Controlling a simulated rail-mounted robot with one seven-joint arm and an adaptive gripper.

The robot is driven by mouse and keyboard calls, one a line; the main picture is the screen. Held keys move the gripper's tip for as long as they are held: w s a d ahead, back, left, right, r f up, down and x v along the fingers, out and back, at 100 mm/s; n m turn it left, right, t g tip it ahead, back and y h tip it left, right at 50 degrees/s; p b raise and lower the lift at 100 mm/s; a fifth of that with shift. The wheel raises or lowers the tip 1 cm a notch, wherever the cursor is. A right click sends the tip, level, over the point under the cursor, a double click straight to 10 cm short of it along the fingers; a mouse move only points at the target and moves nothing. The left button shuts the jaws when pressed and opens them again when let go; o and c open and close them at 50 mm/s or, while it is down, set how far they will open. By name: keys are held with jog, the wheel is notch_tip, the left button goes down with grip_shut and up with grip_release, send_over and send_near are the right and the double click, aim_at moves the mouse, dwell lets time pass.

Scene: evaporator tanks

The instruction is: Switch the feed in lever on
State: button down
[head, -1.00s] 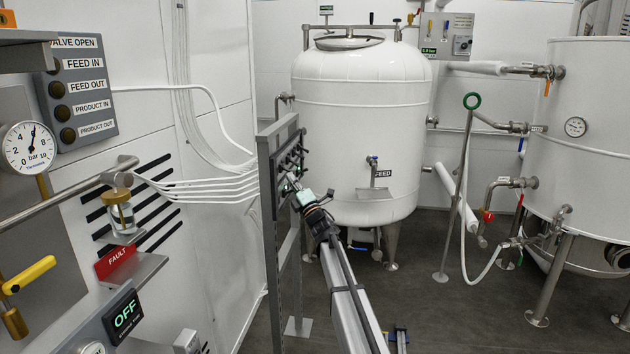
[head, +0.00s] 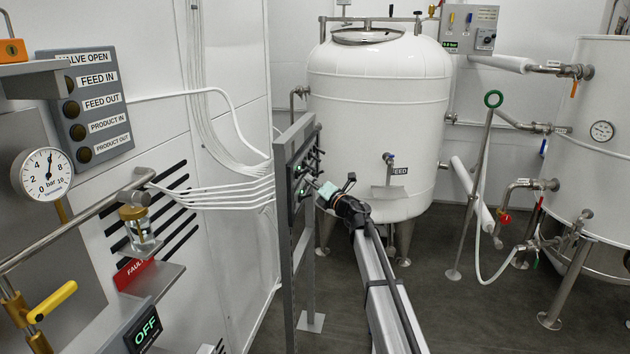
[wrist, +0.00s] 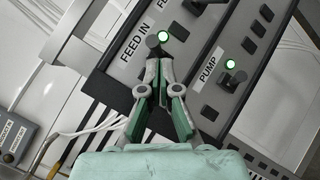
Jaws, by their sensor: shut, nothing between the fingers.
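The control panel (head: 297,165) stands on a grey post frame, and its face fills the upper part of the wrist view. The FEED IN label (wrist: 133,38) is at the upper left there. In the head view my gripper (head: 320,190) is at the panel's right side. The lever's exact position is partly hidden by the fingers.
A PUMP lever (wrist: 237,76) with a lit green lamp is to the right on the same panel. The valve-open board (head: 88,108) has dark lamps. A white tank (head: 378,120) stands behind the panel. Open floor lies right of my arm.

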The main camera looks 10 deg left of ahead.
jog(key=s+a+b+v, duration=0.1)
jog(key=b+v, duration=0.2)
jog(key=v, duration=0.9)
jog(key=shift+s+d, duration=0.3)
jog(key=shift+s, duration=0.1)
jog(key=shift+r, duration=0.1)
